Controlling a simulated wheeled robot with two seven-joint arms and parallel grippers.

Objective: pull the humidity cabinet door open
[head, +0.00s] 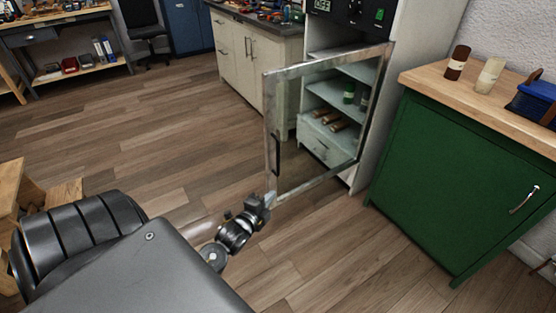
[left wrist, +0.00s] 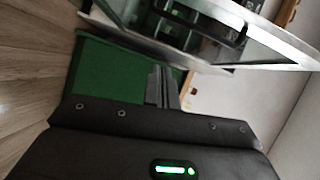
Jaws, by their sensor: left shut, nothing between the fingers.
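The humidity cabinet (head: 375,112) is pale, with shelves inside. Its glass door (head: 327,62) has a worn metal frame and stands swung out, its free edge well to the left of the cabinet. A dark handle (head: 276,155) is on that free edge. My left gripper (head: 269,200) is shut and empty at the lower free corner of the door, below the handle. I cannot tell whether it touches the frame. In the left wrist view, its closed fingers (left wrist: 162,86) point towards the door frame (left wrist: 165,52). My right gripper is not in view.
A green cabinet (head: 450,175) with a wooden top stands close on the right, bearing two bottles and a blue box. A white counter unit (head: 250,68) is behind the door. A wooden stool (head: 35,195) is at left. The plank floor (head: 140,125) between is clear.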

